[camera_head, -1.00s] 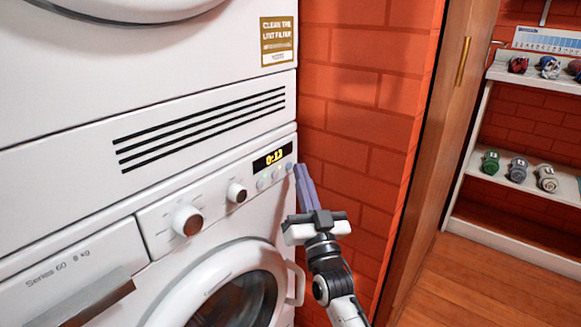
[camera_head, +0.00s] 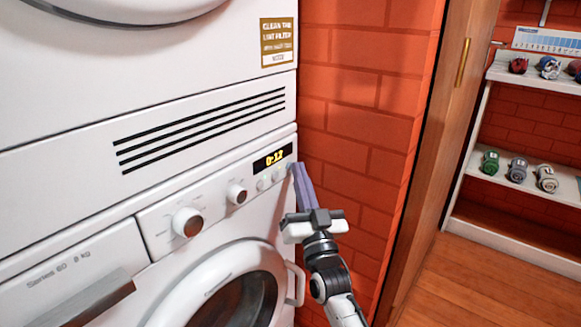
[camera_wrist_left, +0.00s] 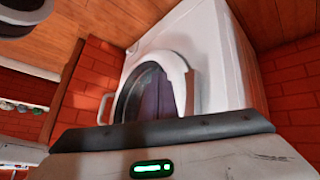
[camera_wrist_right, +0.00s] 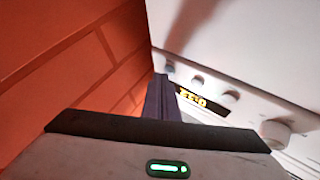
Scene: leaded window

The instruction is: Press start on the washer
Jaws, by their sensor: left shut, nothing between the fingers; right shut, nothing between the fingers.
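The white washer's control panel (camera_head: 215,197) has a lit display (camera_head: 272,158), two knobs and a row of small round buttons (camera_head: 269,180) below the display. My right gripper (camera_head: 296,166) is shut and empty, its purple fingertips at the panel's right end, over the rightmost button position. I cannot tell whether they touch it. In the right wrist view the shut fingers (camera_wrist_right: 161,98) point at the panel's end beside the display (camera_wrist_right: 192,98). My left gripper (camera_wrist_left: 158,98) shows only in its wrist view, shut and empty, with the washer's round door behind it.
A red brick wall (camera_head: 345,130) stands close to the right of the washer. The dryer (camera_head: 130,70) is stacked above. The washer door's handle (camera_head: 296,284) juts out below my right gripper. A shelf (camera_head: 530,185) with small items stands at the far right.

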